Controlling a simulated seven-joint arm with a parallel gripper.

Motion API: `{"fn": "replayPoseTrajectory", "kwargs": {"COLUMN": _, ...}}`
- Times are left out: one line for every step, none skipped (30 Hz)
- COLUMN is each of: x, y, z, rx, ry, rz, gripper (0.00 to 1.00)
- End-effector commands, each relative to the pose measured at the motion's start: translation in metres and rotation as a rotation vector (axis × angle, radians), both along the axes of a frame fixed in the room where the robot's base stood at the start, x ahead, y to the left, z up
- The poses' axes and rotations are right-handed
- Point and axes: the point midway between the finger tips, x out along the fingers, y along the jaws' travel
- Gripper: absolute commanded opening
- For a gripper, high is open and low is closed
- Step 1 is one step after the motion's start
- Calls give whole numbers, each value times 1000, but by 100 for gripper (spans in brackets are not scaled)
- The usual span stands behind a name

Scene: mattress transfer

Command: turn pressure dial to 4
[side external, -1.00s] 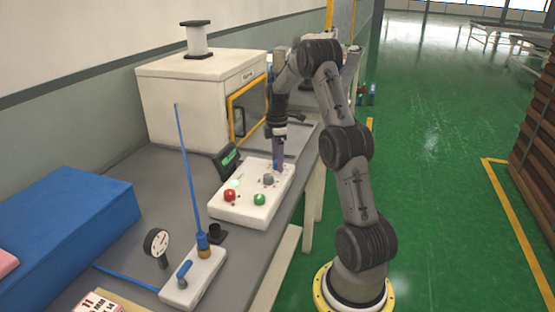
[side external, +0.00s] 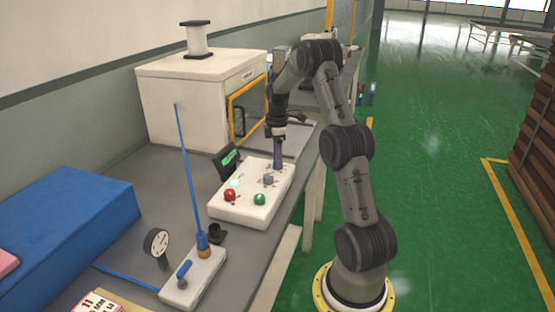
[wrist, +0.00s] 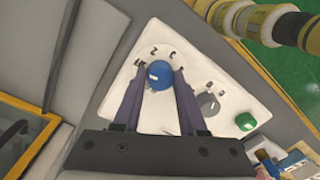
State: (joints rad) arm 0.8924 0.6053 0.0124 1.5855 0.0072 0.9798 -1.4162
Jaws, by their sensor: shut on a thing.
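The blue pressure dial (wrist: 160,75) sits on the white control panel (side external: 232,207), with dark printed marks (wrist: 154,50) around its far side. My gripper (wrist: 162,70) comes down on the dial from above, one finger on each side, and is shut on it. In the side view my gripper (side external: 277,166) reaches the panel's back part and the dial is hidden by the fingers. I cannot read which mark the dial points to.
On the same panel are a grey knob (side external: 268,180), a red button (side external: 230,195) and a green button (side external: 260,199). A small display (side external: 228,160) stands behind it. A white cabinet (side external: 190,105) is further back; a gauge (side external: 157,242) stands at the front left.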

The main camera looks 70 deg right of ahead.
Motion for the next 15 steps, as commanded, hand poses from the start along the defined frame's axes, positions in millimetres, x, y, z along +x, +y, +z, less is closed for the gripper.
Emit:
{"fn": "replayPoseTrajectory", "kwargs": {"x": 0, "y": 0, "z": 1, "rx": 0, "ry": -1, "rz": -25, "gripper": 0}}
{"fn": "replayPoseTrajectory", "kwargs": {"x": 0, "y": 0, "z": 1, "rx": 1, "ry": -1, "rz": -43, "gripper": 0}}
{"fn": "replayPoseTrajectory", "kwargs": {"x": 0, "y": 0, "z": 1, "rx": 0, "ry": -1, "rz": -70, "gripper": 0}}
{"fn": "replayPoseTrajectory", "kwargs": {"x": 0, "y": 0, "z": 1, "rx": 1, "ry": -1, "rz": -92, "gripper": 0}}
{"fn": "replayPoseTrajectory", "kwargs": {"x": 0, "y": 0, "z": 1, "rx": 1, "ry": -2, "rz": -116, "gripper": 0}}
{"fn": "replayPoseTrajectory", "kwargs": {"x": 0, "y": 0, "z": 1, "rx": 1, "ry": -2, "rz": -149, "gripper": 0}}
{"fn": "replayPoseTrajectory", "kwargs": {"x": 0, "y": 0, "z": 1, "rx": 1, "ry": -2, "rz": -174, "gripper": 0}}
{"fn": "replayPoseTrajectory", "kwargs": {"x": 0, "y": 0, "z": 1, "rx": 1, "ry": -1, "rz": -202, "gripper": 0}}
{"fn": "replayPoseTrajectory", "kwargs": {"x": 0, "y": 0, "z": 1, "rx": 1, "ry": -2, "rz": -238, "gripper": 0}}
{"fn": "replayPoseTrajectory", "kwargs": {"x": 0, "y": 0, "z": 1, "rx": 1, "ry": -2, "rz": -267, "gripper": 0}}
{"fn": "replayPoseTrajectory", "kwargs": {"x": 0, "y": 0, "z": 1, "rx": 1, "ry": -1, "rz": -296, "gripper": 0}}
{"fn": "replayPoseTrajectory", "kwargs": {"x": 0, "y": 0, "z": 1, "rx": 1, "ry": -2, "rz": -334, "gripper": 0}}
{"fn": "replayPoseTrajectory", "kwargs": {"x": 0, "y": 0, "z": 1, "rx": 1, "ry": -2, "rz": -363, "gripper": 0}}
{"fn": "replayPoseTrajectory", "kwargs": {"x": 0, "y": 0, "z": 1, "rx": 1, "ry": -1, "rz": -392, "gripper": 0}}
{"fn": "replayPoseTrajectory", "kwargs": {"x": 0, "y": 0, "z": 1, "rx": 0, "ry": -2, "rz": -429, "gripper": 0}}
